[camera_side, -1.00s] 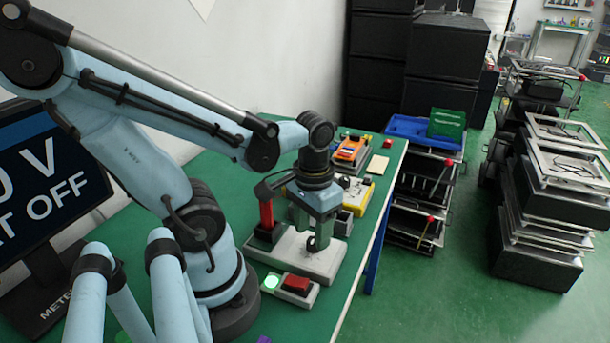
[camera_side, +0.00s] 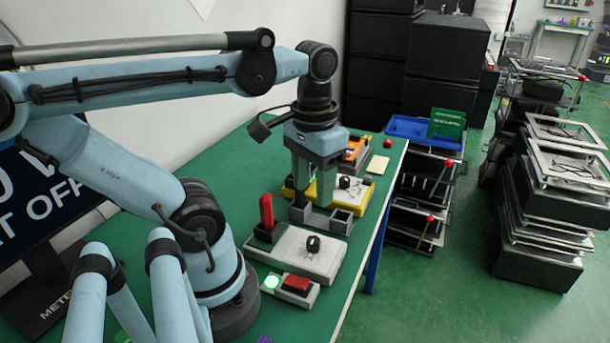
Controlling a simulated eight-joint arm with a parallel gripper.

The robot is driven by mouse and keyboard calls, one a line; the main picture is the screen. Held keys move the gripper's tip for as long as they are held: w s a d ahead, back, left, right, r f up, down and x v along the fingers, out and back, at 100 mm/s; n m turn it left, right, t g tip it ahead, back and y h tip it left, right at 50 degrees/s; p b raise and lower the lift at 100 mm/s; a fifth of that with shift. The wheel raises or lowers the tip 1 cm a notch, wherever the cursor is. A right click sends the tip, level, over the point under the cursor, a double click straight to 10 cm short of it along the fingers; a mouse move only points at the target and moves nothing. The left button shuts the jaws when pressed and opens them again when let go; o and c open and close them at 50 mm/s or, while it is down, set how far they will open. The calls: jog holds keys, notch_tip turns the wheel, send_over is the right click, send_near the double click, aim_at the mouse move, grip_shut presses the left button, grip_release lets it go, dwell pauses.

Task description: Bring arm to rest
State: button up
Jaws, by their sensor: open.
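My gripper (camera_side: 316,188) hangs pointing down over the green table (camera_side: 222,160), its two fingers apart with nothing between them. It is above and behind the light grey fixture (camera_side: 312,254), clear of it. A yellow fixture (camera_side: 357,195) with another black knob stands behind, partly hidden by my gripper.
A small box with a red rocker switch (camera_side: 297,284) and a lit green lamp (camera_side: 271,282) sits at the front. An orange device (camera_side: 354,150) is farther back. A monitor (camera_side: 45,190) stands at left. A cart with a blue tray (camera_side: 410,127) stands beyond the table.

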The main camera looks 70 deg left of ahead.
dwell(0.3)
jog(key=w+d+f+m+t, duration=0.2)
jog(key=w+d+m+t, duration=0.1)
jog(key=w+t, duration=0.4)
jog(key=shift+w+d+f+m, duration=0.2)
jog(key=shift+w+m, duration=0.1)
jog(key=shift+w, duration=0.95)
jog(key=shift+o, duration=0.5)
